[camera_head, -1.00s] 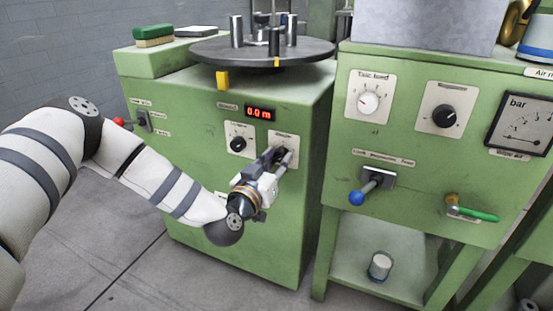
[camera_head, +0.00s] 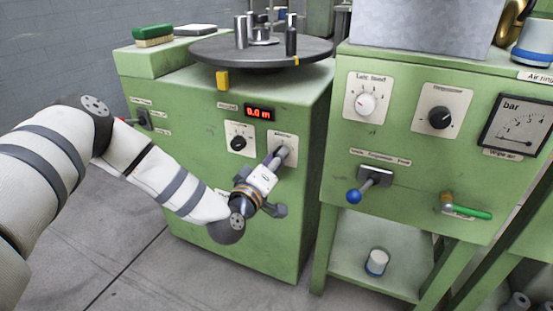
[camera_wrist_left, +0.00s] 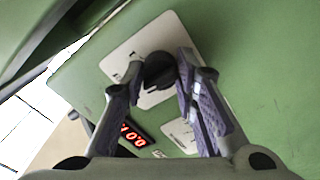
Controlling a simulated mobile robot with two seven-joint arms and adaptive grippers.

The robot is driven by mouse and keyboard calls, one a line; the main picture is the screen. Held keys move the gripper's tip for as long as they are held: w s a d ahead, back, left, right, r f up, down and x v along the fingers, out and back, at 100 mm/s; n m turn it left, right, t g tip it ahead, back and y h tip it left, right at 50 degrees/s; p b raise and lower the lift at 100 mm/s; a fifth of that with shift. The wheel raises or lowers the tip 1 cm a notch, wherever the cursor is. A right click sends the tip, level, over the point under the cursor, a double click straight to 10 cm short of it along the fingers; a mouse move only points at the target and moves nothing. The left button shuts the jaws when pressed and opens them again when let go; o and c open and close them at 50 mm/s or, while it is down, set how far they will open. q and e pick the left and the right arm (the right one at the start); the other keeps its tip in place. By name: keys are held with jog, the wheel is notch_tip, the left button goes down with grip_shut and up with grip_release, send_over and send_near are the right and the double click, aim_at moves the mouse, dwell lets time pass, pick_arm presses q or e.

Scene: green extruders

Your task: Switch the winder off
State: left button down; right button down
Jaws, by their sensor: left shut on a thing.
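The green winder cabinet (camera_head: 227,185) stands left of centre, with a round dark turntable (camera_head: 262,67) on top and a red display (camera_head: 259,113) reading 0.0 m. My left gripper (camera_head: 279,155) reaches its right-hand knob, on a white plate (camera_head: 286,142). In the left wrist view the black knob (camera_wrist_left: 160,70) sits between the two purple-padded fingers of the gripper (camera_wrist_left: 157,75), which is shut on it. The fingers hide much of the knob in the head view. A second black knob (camera_head: 239,143) is left of it, free. My right gripper is not in view.
Right of the winder is another green panel (camera_head: 400,195) with two knobs, a blue-tipped lever (camera_head: 355,196), a green-handled valve (camera_head: 470,212) and a pressure gauge (camera_head: 513,125). A brush (camera_head: 153,36) lies on the winder's left top. The floor before the winder is clear.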

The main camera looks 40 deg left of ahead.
pick_arm(q)
jog(key=shift+f+n, duration=0.1)
jog(key=shift+n, duration=0.4)
jog(key=c, duration=1.3)
grip_release()
jog(key=v, duration=1.2)
